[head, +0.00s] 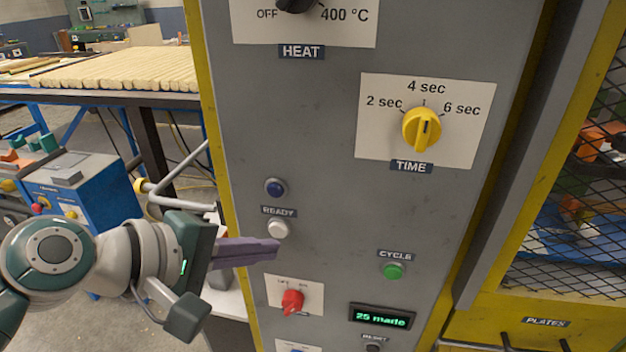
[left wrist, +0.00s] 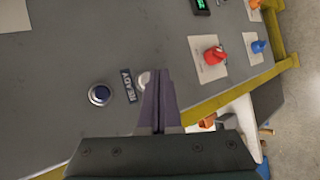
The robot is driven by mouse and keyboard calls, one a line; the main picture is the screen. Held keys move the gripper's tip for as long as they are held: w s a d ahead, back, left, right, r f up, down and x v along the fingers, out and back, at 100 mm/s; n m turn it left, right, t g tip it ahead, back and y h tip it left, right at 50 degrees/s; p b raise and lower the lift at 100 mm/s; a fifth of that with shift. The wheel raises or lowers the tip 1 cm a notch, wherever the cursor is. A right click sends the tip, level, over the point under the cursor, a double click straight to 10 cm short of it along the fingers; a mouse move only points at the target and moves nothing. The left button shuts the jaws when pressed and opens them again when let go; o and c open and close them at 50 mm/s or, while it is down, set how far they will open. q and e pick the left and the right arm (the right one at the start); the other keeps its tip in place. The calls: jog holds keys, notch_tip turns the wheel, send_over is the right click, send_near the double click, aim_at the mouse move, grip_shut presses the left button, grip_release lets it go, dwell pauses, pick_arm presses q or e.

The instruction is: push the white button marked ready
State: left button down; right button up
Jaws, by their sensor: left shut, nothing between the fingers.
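The white ready button (head: 278,229) is on the grey machine panel, below the READY label (head: 278,211) and a dark blue button or lamp (head: 275,188). My left gripper (head: 277,250) is shut and empty, its purple fingers pointing at the panel with their tips just below the white button in the head view. In the left wrist view the white button (left wrist: 143,79) shows beside the fingertips (left wrist: 159,74), partly hidden by them. I cannot tell whether the fingers touch the panel. My right gripper is not in view.
A red switch (head: 292,301) sits below the fingers, and a green CYCLE button (head: 393,271) is to the right. A yellow TIME knob (head: 422,128) is above. A display (head: 382,316) reads 25 made. A table of wood pieces (head: 120,72) stands left of the panel.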

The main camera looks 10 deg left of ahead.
pick_arm(q)
jog(key=shift+w, duration=0.1)
jog(key=shift+w, duration=0.35)
jog(key=shift+w, duration=0.35)
dwell(0.7)
jog(key=shift+s, duration=0.8)
jog(key=shift+s+a+p, duration=0.1)
jog(key=shift+s+p, duration=1.3)
jog(key=shift+s, duration=1.1)
